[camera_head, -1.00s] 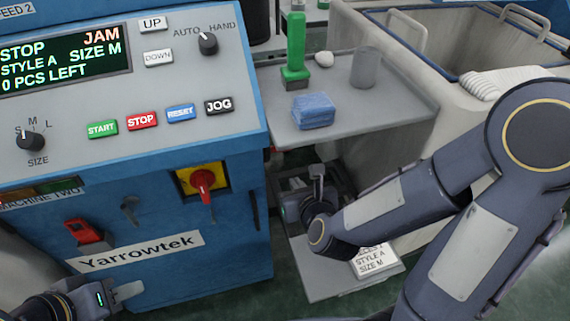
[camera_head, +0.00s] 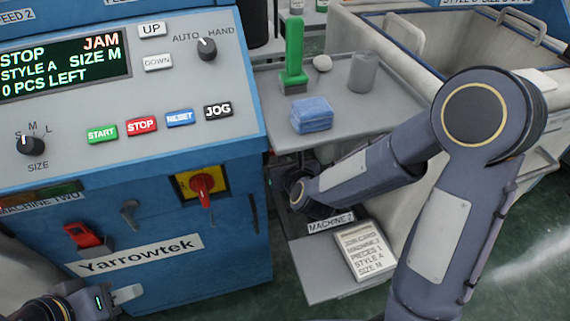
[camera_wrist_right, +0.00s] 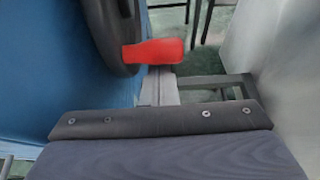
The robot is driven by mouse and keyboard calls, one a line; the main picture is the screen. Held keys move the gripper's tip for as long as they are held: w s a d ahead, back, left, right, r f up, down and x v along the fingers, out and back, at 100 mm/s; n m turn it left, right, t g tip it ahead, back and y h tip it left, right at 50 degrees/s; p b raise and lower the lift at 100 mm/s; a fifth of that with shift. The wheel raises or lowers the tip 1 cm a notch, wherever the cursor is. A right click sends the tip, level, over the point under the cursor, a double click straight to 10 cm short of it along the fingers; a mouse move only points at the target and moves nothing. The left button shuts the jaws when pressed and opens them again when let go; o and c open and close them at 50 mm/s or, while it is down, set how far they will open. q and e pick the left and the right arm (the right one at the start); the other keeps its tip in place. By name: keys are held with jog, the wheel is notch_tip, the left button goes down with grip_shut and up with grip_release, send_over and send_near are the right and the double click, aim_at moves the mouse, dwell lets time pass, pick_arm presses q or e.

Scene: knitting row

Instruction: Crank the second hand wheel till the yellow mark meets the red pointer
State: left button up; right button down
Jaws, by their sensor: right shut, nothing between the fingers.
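In the right wrist view, a dark round rim (camera_wrist_right: 112,40), apparently part of a hand wheel, stands against the blue machine side at upper left. A red block-like piece (camera_wrist_right: 155,53) sticks out to the right of it; I cannot tell whether this is the red pointer. No yellow mark on a wheel shows. My right gripper (camera_wrist_right: 160,86) is shut and empty, just below the red piece; I cannot tell whether they touch. In the head view it is hidden beyond my wrist, below the grey tray. My left gripper (camera_head: 128,293) is at lower left, its opening unclear.
The blue machine (camera_head: 150,260) has a panel reading STOP and JAM. The grey tray (camera_head: 375,115) holds a blue cloth (camera_head: 312,113), a green-handled tool (camera_head: 294,55) and a grey cup (camera_head: 363,72). A job card (camera_head: 366,252) lies on a lower shelf. A bin (camera_head: 440,45) stands right.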

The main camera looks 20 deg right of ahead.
jog(key=shift+r+g+p, duration=0.4)
jog(key=shift+r+p, duration=0.4)
jog(key=shift+p, duration=0.25)
